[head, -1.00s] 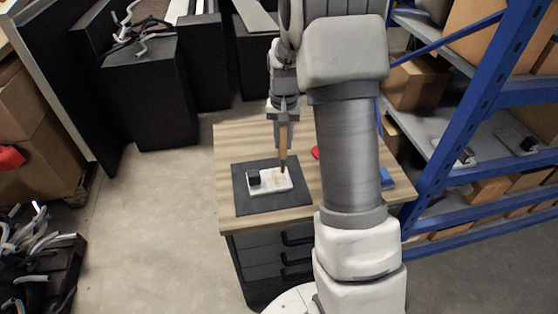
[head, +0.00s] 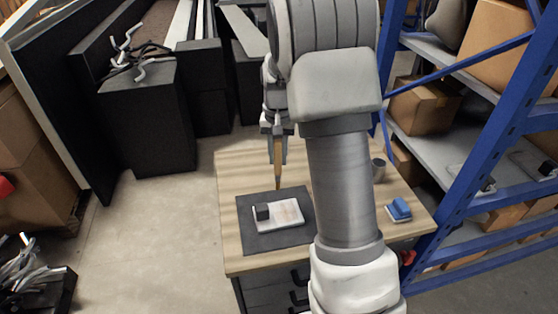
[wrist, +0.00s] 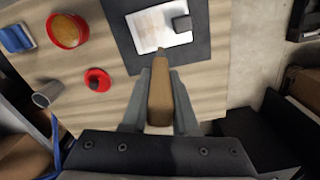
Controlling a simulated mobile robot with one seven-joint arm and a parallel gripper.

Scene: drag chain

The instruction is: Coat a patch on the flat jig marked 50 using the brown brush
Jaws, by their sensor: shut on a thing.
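The flat jig (head: 287,220), a white plate with a black block (head: 262,212) at one end, lies on a dark mat on the table. A faint brownish patch (head: 287,207) shows on its top; I cannot read any number. The jig also shows in the wrist view (wrist: 145,36). My gripper (head: 277,137) is shut on the brown brush (head: 277,152), which points tip down. In the wrist view the brush (wrist: 160,98) lies between the fingers, its tip near the jig's edge. In the head view the tip is beyond the jig's far side, apparently above the surface.
The dark mat (head: 248,240) lies on the wooden table (head: 230,180). A red bowl (wrist: 67,44) with orange-brown contents, a red lid-like piece (wrist: 97,80), a grey cup (wrist: 46,96) and a blue block (wrist: 15,38) stand aside. A blue shelf rack (head: 480,130) is at right.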

